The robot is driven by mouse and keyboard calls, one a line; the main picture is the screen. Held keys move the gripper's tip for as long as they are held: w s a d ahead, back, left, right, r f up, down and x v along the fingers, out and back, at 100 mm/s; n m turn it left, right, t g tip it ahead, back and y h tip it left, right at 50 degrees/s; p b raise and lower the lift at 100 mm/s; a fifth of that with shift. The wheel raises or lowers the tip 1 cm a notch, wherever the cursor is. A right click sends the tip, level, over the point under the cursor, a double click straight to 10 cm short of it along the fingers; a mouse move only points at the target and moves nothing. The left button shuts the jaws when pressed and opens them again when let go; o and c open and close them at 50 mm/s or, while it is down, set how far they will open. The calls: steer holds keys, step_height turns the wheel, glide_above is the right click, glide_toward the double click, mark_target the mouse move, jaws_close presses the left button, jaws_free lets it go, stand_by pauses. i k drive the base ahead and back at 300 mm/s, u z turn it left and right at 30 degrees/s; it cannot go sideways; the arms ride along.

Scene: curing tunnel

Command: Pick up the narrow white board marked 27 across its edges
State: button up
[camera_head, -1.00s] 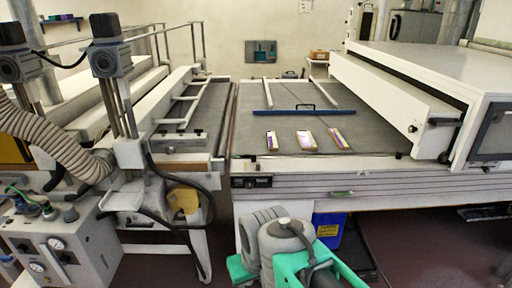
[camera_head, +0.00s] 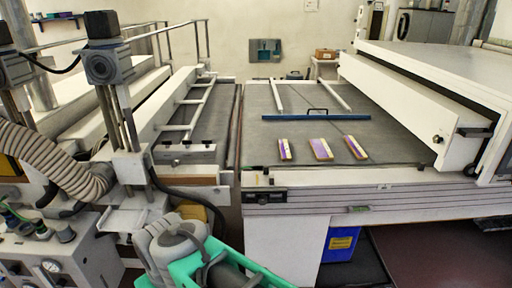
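Three small narrow boards lie apart in a row on the grey flat bed (camera_head: 285,105) of the machine. The left board (camera_head: 285,149), the middle board (camera_head: 320,149) and the right board (camera_head: 355,147) each show white or pale parts with purple and yellowish colouring. The right one lies more slanted than the left. No number can be read on any of them, so I cannot tell which is marked 27. My grey and green arm shows at the bottom, well short of the boards. My gripper's fingers are not in view.
A blue bar (camera_head: 315,118) with a handle lies across the bed behind the boards. A white tunnel housing (camera_head: 440,75) stands at the right. A post-mounted device with a hose (camera_head: 60,160) stands at the left. A blue bin (camera_head: 341,244) sits under the bed.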

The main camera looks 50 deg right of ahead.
mark_target(284, 149)
steer(key=z, duration=0.15)
steer(key=i, duration=0.6)
steer(key=z, duration=1.1)
steer(key=i, duration=0.85)
steer(key=z, duration=0.15)
